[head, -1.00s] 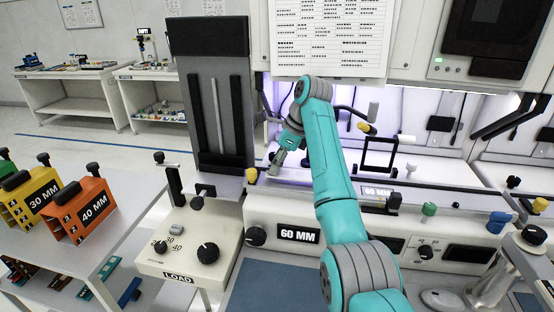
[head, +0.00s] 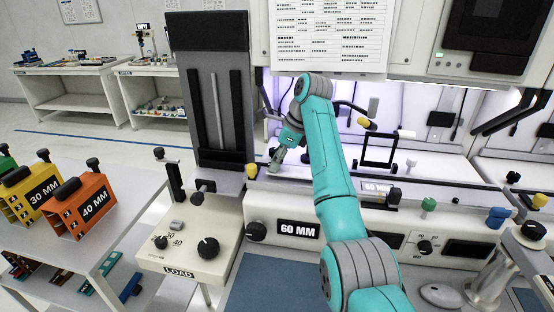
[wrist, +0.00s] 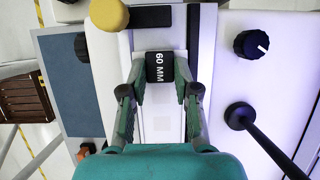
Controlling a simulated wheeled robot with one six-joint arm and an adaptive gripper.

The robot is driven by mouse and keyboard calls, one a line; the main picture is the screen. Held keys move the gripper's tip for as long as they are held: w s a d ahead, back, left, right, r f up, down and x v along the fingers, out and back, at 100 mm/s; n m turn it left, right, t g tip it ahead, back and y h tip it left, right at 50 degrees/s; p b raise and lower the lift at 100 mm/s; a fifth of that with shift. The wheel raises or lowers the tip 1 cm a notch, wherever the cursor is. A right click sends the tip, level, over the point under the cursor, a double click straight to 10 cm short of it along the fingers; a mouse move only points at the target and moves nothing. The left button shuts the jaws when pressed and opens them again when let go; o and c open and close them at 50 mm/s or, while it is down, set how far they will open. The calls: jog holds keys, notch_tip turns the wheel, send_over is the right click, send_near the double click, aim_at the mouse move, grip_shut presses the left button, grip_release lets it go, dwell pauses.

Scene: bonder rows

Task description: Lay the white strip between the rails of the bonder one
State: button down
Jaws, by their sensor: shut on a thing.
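My gripper (wrist: 159,82) points down over the bonder one bed. In the wrist view its fingers stand apart, one on each side of a white strip (wrist: 162,108), and are shut on it. A black 60 MM label (wrist: 160,67) shows between the fingertips; I cannot tell what it is fixed to. In the head view my gripper (head: 276,164) is small, above the left part of the bonder bed (head: 338,184), and the strip cannot be made out there. Whether the strip touches the bed or rails is unclear.
A yellow knob (head: 251,170) is close left of my gripper. A dark upright tower (head: 208,90) and the LOAD box (head: 190,240) stand to the left. A black frame handle (head: 378,152) rises to the right. The blue mat (head: 270,285) in front is clear.

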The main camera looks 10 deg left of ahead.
jog(key=shift+f, duration=0.6)
jog(key=shift+f, duration=0.3)
dwell(0.5)
jog(key=c, duration=0.8)
grip_release()
jog(key=shift+o, duration=0.2)
